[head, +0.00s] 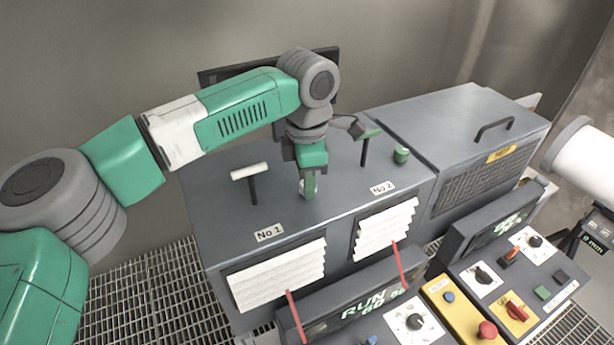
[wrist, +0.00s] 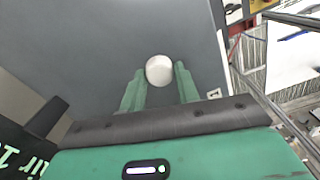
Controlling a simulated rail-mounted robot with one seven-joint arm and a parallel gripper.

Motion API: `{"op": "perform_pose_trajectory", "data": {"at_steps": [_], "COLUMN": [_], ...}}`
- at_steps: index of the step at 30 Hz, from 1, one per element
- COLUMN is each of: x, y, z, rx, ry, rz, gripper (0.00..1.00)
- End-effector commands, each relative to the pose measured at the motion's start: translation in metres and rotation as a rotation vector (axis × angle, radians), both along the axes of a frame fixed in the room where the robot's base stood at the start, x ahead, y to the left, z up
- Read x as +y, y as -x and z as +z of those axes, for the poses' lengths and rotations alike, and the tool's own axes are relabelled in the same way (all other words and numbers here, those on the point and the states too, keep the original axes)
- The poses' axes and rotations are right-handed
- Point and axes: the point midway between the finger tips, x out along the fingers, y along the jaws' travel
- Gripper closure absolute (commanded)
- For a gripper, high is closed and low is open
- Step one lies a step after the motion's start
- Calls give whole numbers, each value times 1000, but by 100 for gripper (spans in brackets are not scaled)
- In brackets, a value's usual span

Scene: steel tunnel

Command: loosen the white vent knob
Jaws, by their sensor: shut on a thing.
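The white vent knob (wrist: 160,70) is a round white cap on the dark grey cabinet top, between my two green fingers in the wrist view. In the head view only a sliver of it shows beside my fingers. My gripper (head: 309,187) points down over the cabinet top, between the No 1 and No 2 labels, and is shut on the knob. The knob's threads and underside are hidden, so I cannot tell how far it is turned.
On the same cabinet (head: 225,220), a white T-handle (head: 250,171) stands left of my gripper. A green T-handle (head: 368,134) and a green knob (head: 401,154) stand to the right. Control panels with a red button (head: 487,329) are in front, lower right.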

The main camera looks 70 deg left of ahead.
Motion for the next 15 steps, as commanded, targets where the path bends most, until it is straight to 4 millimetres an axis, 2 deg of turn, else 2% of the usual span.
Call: {"op": "perform_pose_trajectory", "data": {"at_steps": [8,15], "x": [0,0], "y": [0,0], "z": [0,0], "rx": [1,1], "ry": [0,-1], "rz": [104,308], "gripper": [91,91]}}
